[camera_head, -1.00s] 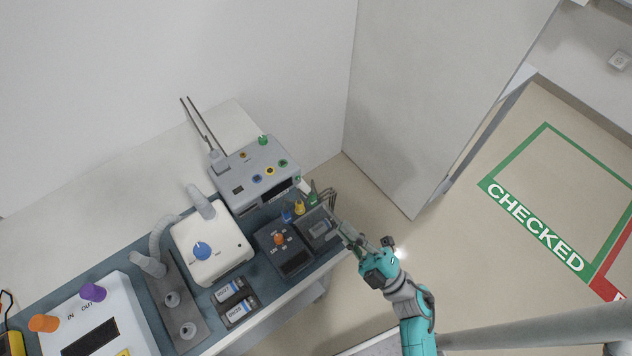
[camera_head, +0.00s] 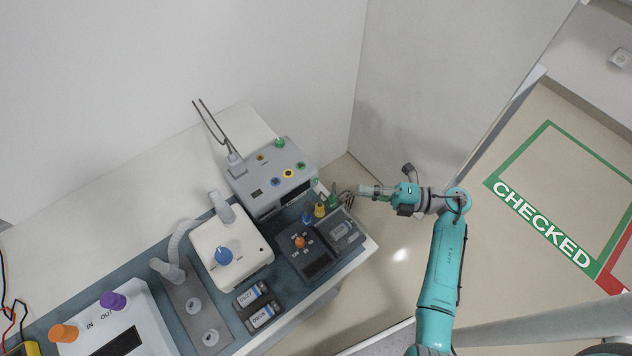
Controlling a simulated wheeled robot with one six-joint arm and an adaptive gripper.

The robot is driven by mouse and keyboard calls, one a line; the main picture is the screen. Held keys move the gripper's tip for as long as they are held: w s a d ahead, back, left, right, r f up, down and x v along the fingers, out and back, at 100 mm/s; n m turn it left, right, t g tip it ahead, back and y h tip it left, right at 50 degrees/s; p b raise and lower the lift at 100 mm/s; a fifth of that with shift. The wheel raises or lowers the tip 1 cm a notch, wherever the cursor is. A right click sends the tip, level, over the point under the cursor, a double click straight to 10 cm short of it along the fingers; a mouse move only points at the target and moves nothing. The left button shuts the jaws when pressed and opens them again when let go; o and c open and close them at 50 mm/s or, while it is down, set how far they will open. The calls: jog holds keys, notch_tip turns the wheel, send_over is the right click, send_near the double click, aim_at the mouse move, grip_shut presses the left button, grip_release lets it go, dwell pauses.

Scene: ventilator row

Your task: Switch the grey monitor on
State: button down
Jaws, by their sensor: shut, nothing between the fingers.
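The grey monitor (camera_head: 262,203) is a box on the far end of the bench, with yellow, blue and green round parts on top. A dark screen shows on its near right side, and a small green part (camera_head: 316,183) sits close to its right end. My gripper (camera_head: 362,190) is shut and empty, to the right of the monitor, apart from it and pointing left towards its right end. From this view I cannot tell whether the monitor is lit, or which part is its switch.
A dark box with an orange knob (camera_head: 300,241), a white unit with a blue dial (camera_head: 234,276) and two battery packs (camera_head: 252,295) stand nearby. Open floor (camera_head: 410,245) lies right of the bench.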

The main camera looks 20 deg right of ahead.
aim_at(316, 180)
jog(key=shift+w+d+f+g, duration=0.15)
jog(key=shift+w+d+g, duration=0.15)
jog(key=shift+d, duration=0.05)
jog(key=x, duration=1)
jog(key=shift+w+f, duration=0.1)
jog(key=shift+f, duration=0.05)
